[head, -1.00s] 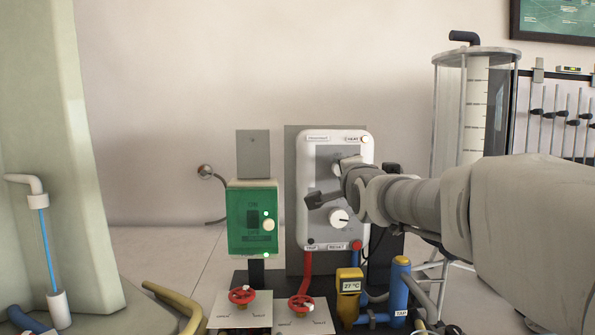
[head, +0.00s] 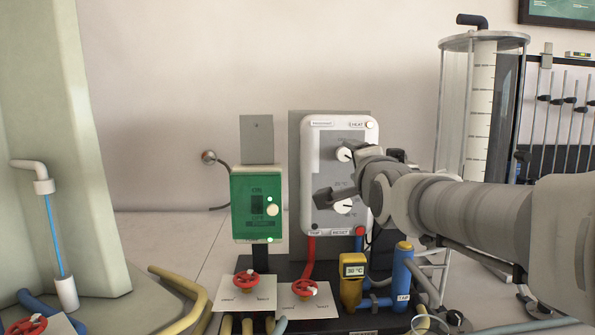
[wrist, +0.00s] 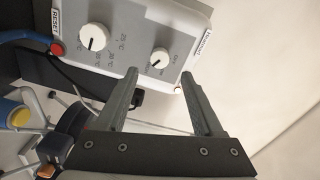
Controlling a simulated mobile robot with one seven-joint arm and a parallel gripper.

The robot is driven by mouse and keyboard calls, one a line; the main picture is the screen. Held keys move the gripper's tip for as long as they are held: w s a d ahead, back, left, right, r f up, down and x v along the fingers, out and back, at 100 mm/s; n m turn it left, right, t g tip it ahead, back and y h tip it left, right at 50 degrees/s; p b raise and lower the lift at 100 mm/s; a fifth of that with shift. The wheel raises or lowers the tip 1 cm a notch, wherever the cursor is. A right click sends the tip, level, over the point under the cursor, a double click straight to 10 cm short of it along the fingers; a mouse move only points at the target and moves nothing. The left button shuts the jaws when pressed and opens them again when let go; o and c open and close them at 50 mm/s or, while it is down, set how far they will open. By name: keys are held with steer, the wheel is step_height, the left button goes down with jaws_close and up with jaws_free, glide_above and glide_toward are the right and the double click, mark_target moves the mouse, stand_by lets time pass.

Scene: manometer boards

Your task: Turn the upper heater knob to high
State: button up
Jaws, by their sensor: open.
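The upper heater knob (head: 345,154) is a small white dial on the white control box. In the wrist view this upper knob (wrist: 159,57) shows a short dark pointer mark, and the wording around it is too small to read surely. A larger white lower knob (head: 344,206) has temperature marks; it also shows in the wrist view (wrist: 93,37). My gripper (head: 336,174) is in front of the box. In the wrist view my gripper (wrist: 160,74) is open and empty, with the upper knob just beyond the gap between its fingertips; contact cannot be told.
A green switch box (head: 257,204) stands left of the control box (head: 312,165). Below are red valve wheels (head: 249,282), a yellow temperature display (head: 353,284) and a blue cylinder (head: 402,270). A tall clear tank (head: 482,110) stands to the right.

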steer(key=s, duration=1)
steer(key=shift+s+p, duration=0.3)
steer(key=shift+p, duration=0.05)
steer(key=s+f+n+g, duration=0.6)
steer(key=s+f+n, duration=0.25)
steer(key=f, duration=0.45)
steer(key=s+f+n+g, duration=0.7)
steer(key=s+f, duration=0.3)
steer(key=f, duration=0.2)
step_height(320, 180, up, 18)
steer(key=p, duration=1.7)
steer(key=shift+w+t+p, duration=0.15)
steer(key=shift+t+p, duration=0.15)
steer(key=shift+p, duration=0.05)
